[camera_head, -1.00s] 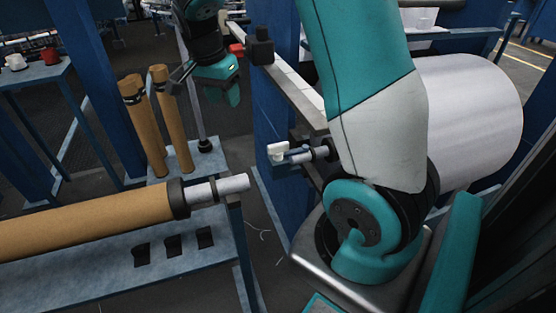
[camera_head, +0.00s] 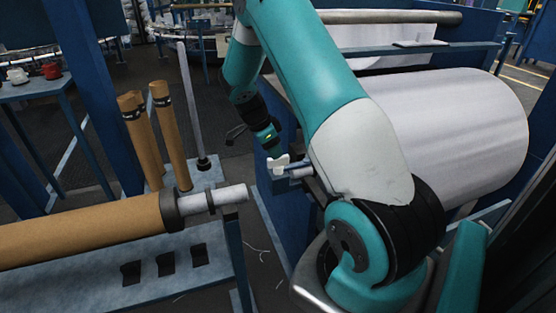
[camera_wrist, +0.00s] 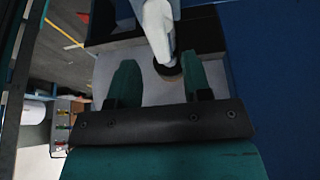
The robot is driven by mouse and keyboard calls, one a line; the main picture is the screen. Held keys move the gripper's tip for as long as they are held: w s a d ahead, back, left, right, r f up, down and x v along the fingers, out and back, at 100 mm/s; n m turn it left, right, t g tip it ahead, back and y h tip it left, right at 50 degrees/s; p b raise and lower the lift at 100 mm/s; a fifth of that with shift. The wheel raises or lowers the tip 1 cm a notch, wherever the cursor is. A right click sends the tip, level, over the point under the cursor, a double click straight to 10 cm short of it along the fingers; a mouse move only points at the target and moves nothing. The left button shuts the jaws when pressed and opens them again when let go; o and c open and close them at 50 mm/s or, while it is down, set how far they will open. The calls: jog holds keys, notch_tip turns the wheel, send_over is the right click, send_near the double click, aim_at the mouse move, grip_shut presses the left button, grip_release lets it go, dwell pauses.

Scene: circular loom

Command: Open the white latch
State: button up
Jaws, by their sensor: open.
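The white latch (camera_head: 279,163) sits on a small blue bracket at the front end of the loom, left of the large white roll. My gripper (camera_head: 272,149) is just behind and above it in the head view, its fingers mostly hidden there. In the wrist view my gripper (camera_wrist: 160,78) is open, with two teal fingers apart. A white part that looks like the latch (camera_wrist: 158,25) reaches down toward the gap, nearer the right finger. Its dark round end lies near that finger. I cannot tell whether they touch.
A large white fabric roll (camera_head: 455,135) is right of my arm. A brown roll (camera_head: 80,228) with a metal shaft end lies on a blue-grey stand (camera_head: 110,290) at the left. Brown tubes (camera_head: 143,142) stand upright behind it. A blue panel (camera_wrist: 270,70) fills the wrist view's right side.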

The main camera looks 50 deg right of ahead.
aim_at(289, 162)
jog(key=shift+x, duration=2.3)
jog(key=shift+c, duration=0.3)
grip_shut()
